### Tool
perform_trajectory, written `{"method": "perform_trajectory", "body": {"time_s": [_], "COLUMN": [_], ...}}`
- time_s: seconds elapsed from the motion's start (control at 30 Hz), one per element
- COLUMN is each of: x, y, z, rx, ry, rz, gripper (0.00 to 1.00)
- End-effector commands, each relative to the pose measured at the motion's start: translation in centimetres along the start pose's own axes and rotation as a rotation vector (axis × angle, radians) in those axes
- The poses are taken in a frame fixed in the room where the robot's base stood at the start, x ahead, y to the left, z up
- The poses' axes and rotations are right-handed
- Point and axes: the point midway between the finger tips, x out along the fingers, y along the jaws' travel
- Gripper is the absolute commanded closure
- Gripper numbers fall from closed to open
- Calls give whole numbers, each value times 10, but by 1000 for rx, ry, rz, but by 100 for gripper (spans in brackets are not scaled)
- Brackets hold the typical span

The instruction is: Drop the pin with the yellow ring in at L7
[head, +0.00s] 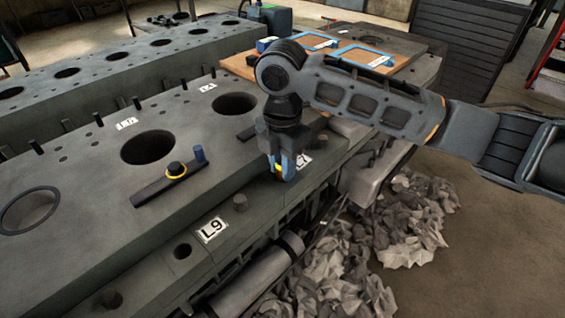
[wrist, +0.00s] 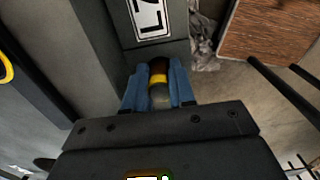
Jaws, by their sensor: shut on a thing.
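My gripper (head: 283,168) points down beside the L7 label (head: 304,161), over the lower ledge of the engine block. Its blue fingers are shut on a pin with a yellow ring (wrist: 158,79). In the wrist view the pin's dark end and yellow band show between the fingertips (wrist: 158,88), just below the L7 label (wrist: 149,18). The hole at L7 is hidden behind the gripper and pin, so I cannot tell whether the pin's tip is in it.
A dark bar (head: 150,190) on the block top bears a yellow-ringed dark knob (head: 176,170) and a blue peg (head: 199,154). The L9 label (head: 212,230) is nearer, with an open hole (head: 182,250) and a stud (head: 240,202). Crumpled rags (head: 405,225) lie on the floor.

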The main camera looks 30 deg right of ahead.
Motion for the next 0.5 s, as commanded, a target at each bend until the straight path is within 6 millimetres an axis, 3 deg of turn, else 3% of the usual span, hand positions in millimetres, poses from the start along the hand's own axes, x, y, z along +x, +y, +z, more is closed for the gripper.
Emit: {"method": "perform_trajectory", "body": {"time_s": [0.07, 0.1, 0.4, 0.5], "x": [3, 3, 3, 3], "y": [0, 0, 0, 0], "z": [0, 0, 0, 0], "rx": [0, 1, 0, 0], "ry": [1, 0, 0, 0], "rz": [0, 1, 0, 0], "gripper": [100, 75, 46, 46]}}
